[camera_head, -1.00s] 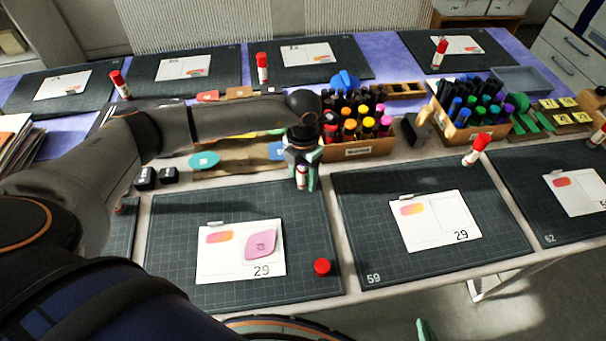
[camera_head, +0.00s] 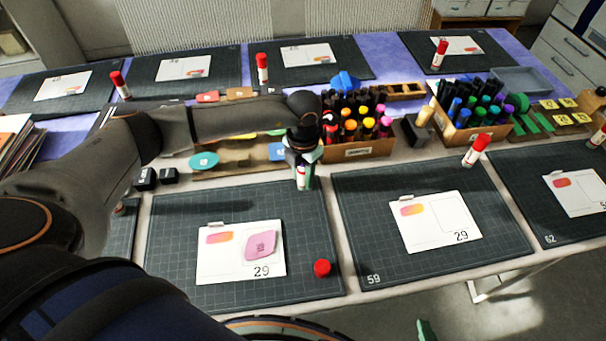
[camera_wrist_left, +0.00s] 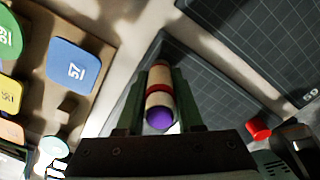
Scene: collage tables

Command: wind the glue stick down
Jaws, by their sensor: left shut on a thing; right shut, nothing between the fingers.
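The glue stick (camera_head: 301,181) is white with a red band and stands uncapped over the back right of the near mat (camera_head: 180,285). My left gripper (camera_head: 303,165) is shut on it from above. In the left wrist view, the glue stick (camera_wrist_left: 160,75) sits between the two fingers, its round purple end (camera_wrist_left: 160,118) towards the camera. I cannot tell whether its lower end touches the mat. A loose red cap (camera_head: 322,267) stands on the mat's front right. Of my right gripper (camera_head: 427,330) only a green tip shows at the bottom edge; it is shut and empty.
A card (camera_head: 215,268) with a pink piece (camera_head: 261,246) lies on the near mat. A wooden box of markers (camera_head: 362,150) stands close behind the gripper's right. Another capped glue stick (camera_head: 476,150) stands on the mat to the right. The near mat's front left is free.

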